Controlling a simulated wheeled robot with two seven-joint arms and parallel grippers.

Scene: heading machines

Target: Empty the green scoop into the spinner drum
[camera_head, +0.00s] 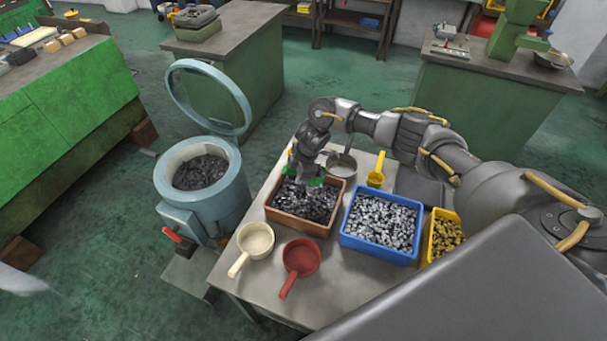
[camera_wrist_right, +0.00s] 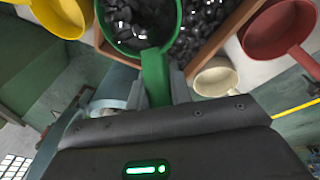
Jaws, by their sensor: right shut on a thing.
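The green scoop (camera_head: 316,181) is at the back of the brown crate (camera_head: 292,225) of dark metal pieces, mostly hidden by my right gripper (camera_head: 303,168) in the head view. In the right wrist view, my right gripper is shut on the handle of the green scoop (camera_wrist_right: 155,75). Dark pieces show inside its bowl, over or in the crate; I cannot tell the exact height. The pale blue spinner drum (camera_head: 224,203) stands left of the table, its ring-shaped lid (camera_head: 178,103) raised. Dark pieces show inside the drum. My left gripper is not in view.
On the table (camera_head: 245,290) are a cream scoop (camera_head: 256,239), a red scoop (camera_head: 300,257), a yellow scoop (camera_head: 376,178) and a grey metal scoop (camera_head: 342,164). A blue crate (camera_head: 377,252) and a yellow crate (camera_head: 432,240) stand right of the brown one. The drum has a red-handled lever (camera_head: 172,235).

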